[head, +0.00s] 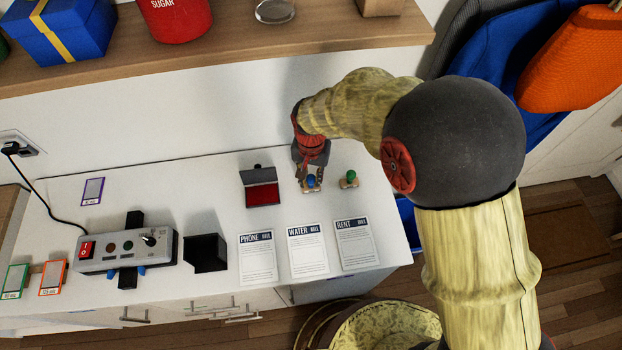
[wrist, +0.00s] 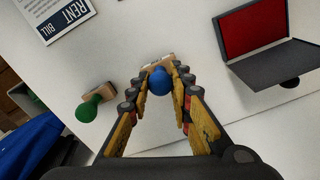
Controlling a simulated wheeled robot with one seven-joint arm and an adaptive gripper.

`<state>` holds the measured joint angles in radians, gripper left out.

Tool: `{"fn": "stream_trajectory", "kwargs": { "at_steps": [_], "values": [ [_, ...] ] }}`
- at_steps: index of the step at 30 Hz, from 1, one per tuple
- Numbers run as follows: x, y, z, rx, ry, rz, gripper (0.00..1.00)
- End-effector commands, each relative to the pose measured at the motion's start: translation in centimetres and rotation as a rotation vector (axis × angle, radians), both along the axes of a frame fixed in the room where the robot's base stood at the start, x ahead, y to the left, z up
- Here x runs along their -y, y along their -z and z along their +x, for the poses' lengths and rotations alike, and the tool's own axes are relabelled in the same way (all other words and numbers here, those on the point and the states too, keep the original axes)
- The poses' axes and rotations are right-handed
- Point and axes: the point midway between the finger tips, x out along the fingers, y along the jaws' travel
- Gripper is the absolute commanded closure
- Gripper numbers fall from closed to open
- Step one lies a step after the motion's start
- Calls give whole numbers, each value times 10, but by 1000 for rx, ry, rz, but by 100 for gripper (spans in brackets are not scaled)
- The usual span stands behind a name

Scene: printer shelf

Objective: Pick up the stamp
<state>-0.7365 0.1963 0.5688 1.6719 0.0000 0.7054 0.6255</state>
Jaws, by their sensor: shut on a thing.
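A stamp with a round blue knob (head: 310,181) and a wooden base stands on the white tabletop. In the wrist view its blue knob (wrist: 160,82) sits between the two fingers of my gripper (wrist: 162,88), which are shut on it. My gripper (head: 310,178) comes down on it from above in the head view, and the fingers hide part of the stamp. A second stamp with a green knob (head: 350,177) stands just to the right, apart from my gripper. The green stamp (wrist: 92,102) lies to the left in the wrist view.
An open red ink pad (head: 262,195) is left of the stamps. Phone, water and rent bills (head: 306,252) lie in front. A black box (head: 206,254) and a grey switch device (head: 128,250) stand further left. A wooden shelf (head: 220,50) overhangs behind.

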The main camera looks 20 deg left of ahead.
Motion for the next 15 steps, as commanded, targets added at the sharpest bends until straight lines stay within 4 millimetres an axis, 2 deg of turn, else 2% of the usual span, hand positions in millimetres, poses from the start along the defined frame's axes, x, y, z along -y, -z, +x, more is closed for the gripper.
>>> {"fn": "stream_trajectory", "kwargs": {
  "at_steps": [6,15],
  "values": [
    [-1,-31,-2,3,-1,2,100],
    [-13,-83,-44,3,-3,3,100]
  ]
}}
